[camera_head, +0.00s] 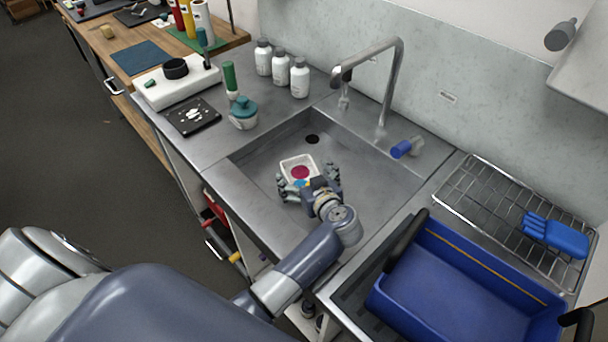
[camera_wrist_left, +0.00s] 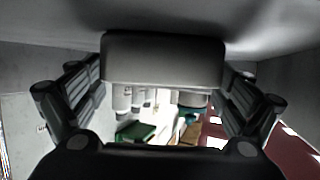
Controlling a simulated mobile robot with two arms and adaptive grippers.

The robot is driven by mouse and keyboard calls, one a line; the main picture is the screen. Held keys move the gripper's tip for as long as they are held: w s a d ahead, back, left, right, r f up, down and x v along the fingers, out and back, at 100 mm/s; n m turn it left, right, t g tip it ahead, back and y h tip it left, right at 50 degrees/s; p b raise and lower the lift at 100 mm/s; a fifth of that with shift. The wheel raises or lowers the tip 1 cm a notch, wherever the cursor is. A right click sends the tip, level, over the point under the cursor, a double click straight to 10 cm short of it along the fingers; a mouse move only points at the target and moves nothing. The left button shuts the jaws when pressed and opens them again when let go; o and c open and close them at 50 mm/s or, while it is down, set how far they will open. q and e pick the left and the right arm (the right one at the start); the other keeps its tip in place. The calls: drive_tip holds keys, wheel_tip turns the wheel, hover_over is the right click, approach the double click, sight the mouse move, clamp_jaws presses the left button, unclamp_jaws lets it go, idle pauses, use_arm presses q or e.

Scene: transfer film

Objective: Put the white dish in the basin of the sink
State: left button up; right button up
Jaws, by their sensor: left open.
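The white dish (camera_head: 285,164) is a small squarish tray with a round dark red patch inside. In the head view it is within the outline of the sink basin (camera_head: 375,190), left of its middle. I cannot tell whether it rests on the basin floor. My left gripper (camera_head: 307,180) is over the basin at the near side of the dish, its fingers spread open to either side. My right gripper is not in view.
The faucet (camera_head: 385,85) stands behind the basin, with a blue-ended fitting (camera_head: 402,149) beside it. A blue crate (camera_head: 465,285) and a wire rack (camera_head: 485,205) with a blue glove (camera_head: 555,236) are at right. White bottles (camera_head: 280,70) and a teal-lidded pot (camera_head: 243,112) stand left of the basin.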

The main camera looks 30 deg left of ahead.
use_arm(q)
drive_tip(key=v, duration=0.7)
drive_tip(key=shift+s+d+r+b, duration=0.15)
drive_tip(key=shift+d+r+b, duration=0.05)
drive_tip(key=shift+r+b, duration=0.1)
idle(1.1)
